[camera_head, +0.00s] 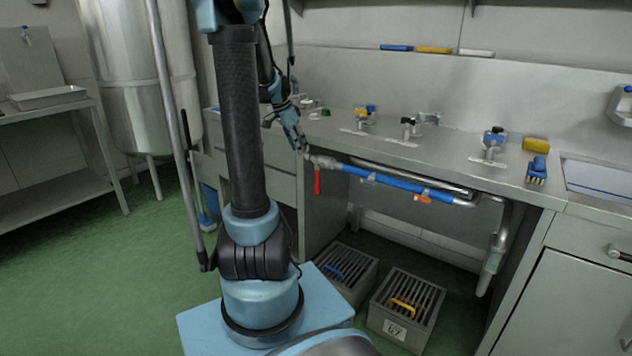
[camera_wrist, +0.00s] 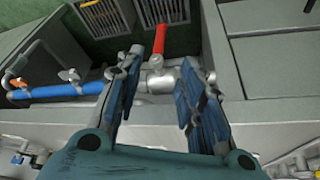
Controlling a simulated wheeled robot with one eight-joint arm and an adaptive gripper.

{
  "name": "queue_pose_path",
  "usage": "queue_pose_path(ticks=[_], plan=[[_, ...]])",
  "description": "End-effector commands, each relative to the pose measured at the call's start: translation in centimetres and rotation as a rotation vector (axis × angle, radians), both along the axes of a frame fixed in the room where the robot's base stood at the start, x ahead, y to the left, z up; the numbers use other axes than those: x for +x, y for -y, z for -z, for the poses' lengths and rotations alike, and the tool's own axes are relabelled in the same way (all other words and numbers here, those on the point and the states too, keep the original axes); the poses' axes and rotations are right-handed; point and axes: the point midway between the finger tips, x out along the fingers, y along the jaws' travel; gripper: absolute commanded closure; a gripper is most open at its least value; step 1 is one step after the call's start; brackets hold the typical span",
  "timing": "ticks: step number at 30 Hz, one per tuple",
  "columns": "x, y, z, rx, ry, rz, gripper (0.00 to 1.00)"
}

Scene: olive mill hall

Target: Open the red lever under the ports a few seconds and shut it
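The red lever (camera_head: 317,182) hangs straight down from a metal valve (camera_head: 323,161) at the left end of a blue pipe (camera_head: 400,183) under the counter's front edge. The lever is crosswise to the pipe. In the wrist view the red lever (camera_wrist: 160,39) points up the picture from the valve body (camera_wrist: 157,80). My gripper (camera_head: 302,149) is beside the valve, above the lever. In the wrist view my gripper (camera_wrist: 162,58) is open, with the valve and lever seen between its fingers. Whether it touches them I cannot tell.
An orange lever (camera_head: 422,197) sits farther right on the blue pipe. Two grated boxes (camera_head: 405,308) are on the floor below. Green floor is free at left.

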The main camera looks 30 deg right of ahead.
Motion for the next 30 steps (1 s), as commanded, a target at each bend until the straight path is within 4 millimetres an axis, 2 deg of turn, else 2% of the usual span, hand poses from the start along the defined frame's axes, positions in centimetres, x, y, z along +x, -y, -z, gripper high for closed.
queue_pose_path(ticks=[3, 8, 30], plan=[[0.3, 1.1, 0.3, -0.007, 0.006, 0.037, 0.65], [0.3, 1.7, 1.1, -0.009, 0.007, 0.049, 0.65], [-0.2, 5.9, 11.5, -0.009, 0.007, 0.045, 0.65]])
